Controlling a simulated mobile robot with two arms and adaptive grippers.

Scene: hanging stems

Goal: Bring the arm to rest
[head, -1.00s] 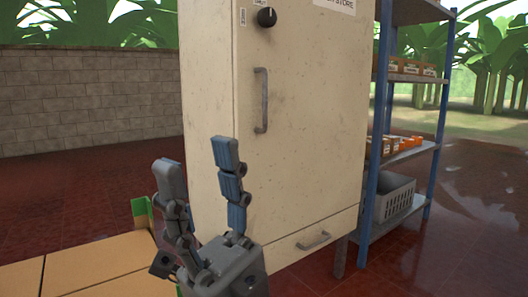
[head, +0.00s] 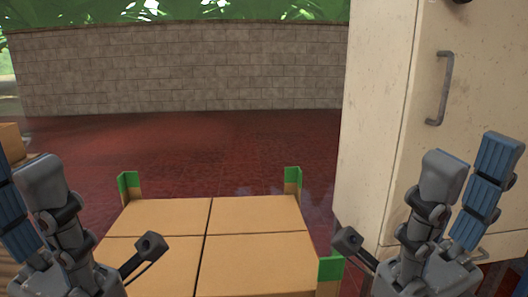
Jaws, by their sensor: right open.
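My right gripper (head: 474,158) is at the right of the head view, in front of the cream cabinet (head: 382,130). Its two fingers point up and stand apart, with nothing between them. My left gripper (head: 18,172) is at the left edge, with its outer finger partly cut off by the frame. Its fingers also point up and look apart, and I see nothing held. Both grippers are raised on either side of a stack of cardboard boxes (head: 160,215).
The boxes stand between green corner posts (head: 292,182) low in the middle. The cabinet has a vertical handle (head: 440,88) near my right gripper. More brown boxes (head: 10,145) show at the far left. Red floor (head: 220,150) lies clear up to a block wall (head: 190,70).

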